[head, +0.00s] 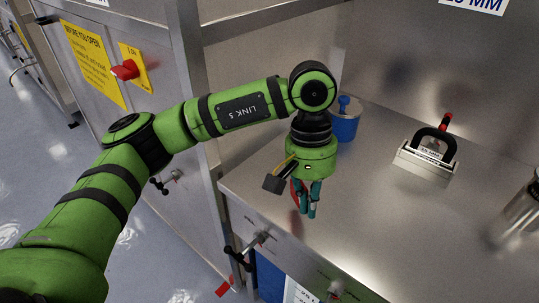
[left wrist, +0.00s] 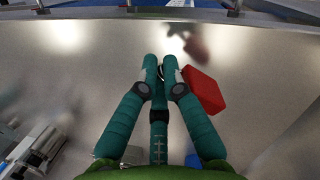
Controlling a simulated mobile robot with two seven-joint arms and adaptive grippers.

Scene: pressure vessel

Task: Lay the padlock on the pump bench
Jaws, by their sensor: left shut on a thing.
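My left gripper (head: 308,213) points down over the near left part of the steel pump bench (head: 385,225). In the left wrist view its teal fingers (left wrist: 162,66) are closed together on the red padlock (left wrist: 204,90). The padlock's body sticks out to the right of the fingertips, and its shackle is mostly hidden between them. In the head view the padlock (head: 296,188) shows only as a bit of red behind the fingers. A blurred reddish reflection lies on the bench apart from it, so it seems held above the surface. My right gripper is in neither view.
A blue container (head: 344,122) stands behind my gripper. A white block with a black handle (head: 428,158) is farther right, and a metal cylinder (head: 517,215) stands at the right edge. A cabinet with a red switch (head: 125,70) is left. The bench middle is clear.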

